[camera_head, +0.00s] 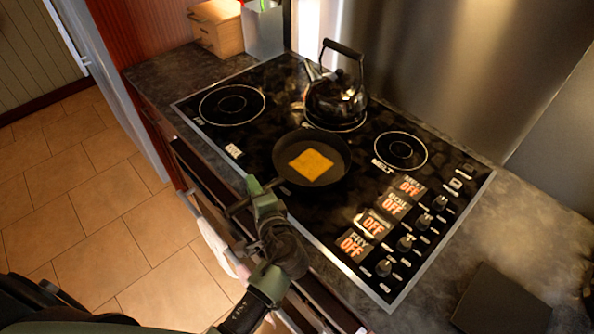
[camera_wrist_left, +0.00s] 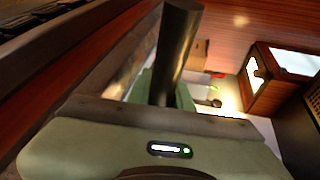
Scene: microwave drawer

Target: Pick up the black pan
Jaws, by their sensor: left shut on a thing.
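The black pan (camera_head: 333,170) is on or just above the front middle of the cooktop, with a flat orange-yellow square (camera_head: 311,164) lying in it. I cannot tell whether its base touches the glass. Its handle (camera_head: 238,206) points to the lower left, over the counter's front edge. My left gripper (camera_head: 262,190) is shut on the handle, near the pan's side. In the left wrist view the dark handle (camera_wrist_left: 178,50) stands out from between my fingers, which are partly hidden. My right gripper is in neither view.
A black kettle (camera_head: 336,104) stands on the burner just behind the pan. The cooktop (camera_head: 225,135) has empty burners left and right, and knobs (camera_head: 384,268) at the right. A wooden box (camera_head: 216,28) and a metal container (camera_head: 263,32) stand at the back left.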

